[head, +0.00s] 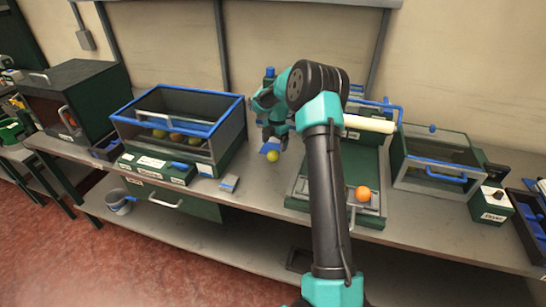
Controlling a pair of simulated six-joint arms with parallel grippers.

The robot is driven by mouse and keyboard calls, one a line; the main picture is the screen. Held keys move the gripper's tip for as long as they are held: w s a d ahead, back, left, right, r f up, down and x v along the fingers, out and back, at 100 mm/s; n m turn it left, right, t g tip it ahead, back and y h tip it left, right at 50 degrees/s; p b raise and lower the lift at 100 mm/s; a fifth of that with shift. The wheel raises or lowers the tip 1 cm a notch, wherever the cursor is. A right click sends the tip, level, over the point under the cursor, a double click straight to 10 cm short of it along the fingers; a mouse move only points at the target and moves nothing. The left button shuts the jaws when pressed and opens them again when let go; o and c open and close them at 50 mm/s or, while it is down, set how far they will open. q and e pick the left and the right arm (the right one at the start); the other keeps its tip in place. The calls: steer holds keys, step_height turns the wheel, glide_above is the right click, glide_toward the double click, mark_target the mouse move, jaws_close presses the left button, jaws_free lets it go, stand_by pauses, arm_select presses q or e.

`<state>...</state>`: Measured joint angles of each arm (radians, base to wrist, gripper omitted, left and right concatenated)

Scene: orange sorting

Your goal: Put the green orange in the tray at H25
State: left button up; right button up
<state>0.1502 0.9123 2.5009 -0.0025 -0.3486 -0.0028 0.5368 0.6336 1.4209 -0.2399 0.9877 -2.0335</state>
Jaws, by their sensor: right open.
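A yellow-green fruit (272,156), the greenest loose one on the bench, shows just below the blue fingertips of my right gripper (268,149). The gripper is open at the fruit; whether the fingers touch it I cannot tell. A green tray-like station (298,187) stands to the right, partly hidden behind my right arm. An orange fruit (362,193) lies at its front right. No label reading H25 is legible. My left gripper is not in view.
A blue-rimmed glass case (232,108) with several fruits stands left. A small grey-blue block (229,183) lies on the bench (255,205), whose front edge is nearby.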

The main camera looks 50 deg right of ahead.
mark_target(273, 151)
steer(key=shift+f, duration=0.6)
steer(key=shift+a+f, duration=0.1)
steer(key=shift+a+f, duration=0.2)
steer(key=shift+f, duration=1.05)
steer(key=shift+a+f, duration=0.15)
steer(key=shift+f, duration=1.05)
steer(key=shift+c, duration=0.5)
steer(key=c, duration=1)
steer(key=shift+r, duration=0.1)
